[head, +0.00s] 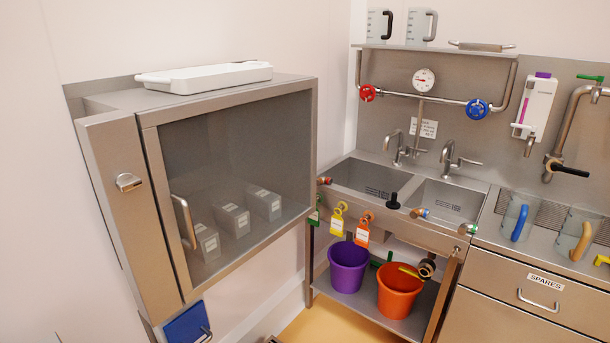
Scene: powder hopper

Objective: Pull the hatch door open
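The hatch door (240,165) is a large clear pane in a steel frame on the wall cabinet at the left. It looks shut against the cabinet. Its curved metal handle (184,222) is upright at the lower left of the door. Several grey boxes with white labels (232,220) stand behind the pane. A small metal latch or fitting (128,182) sits on the steel panel left of the door. Neither of my grippers is in view, and nothing touches the handle.
A white tray-like object (205,76) lies on the cabinet. A blue item (187,325) hangs below it. A double sink (400,190) stands right, with purple (347,268) and orange (398,290) buckets underneath. Space before the door looks clear.

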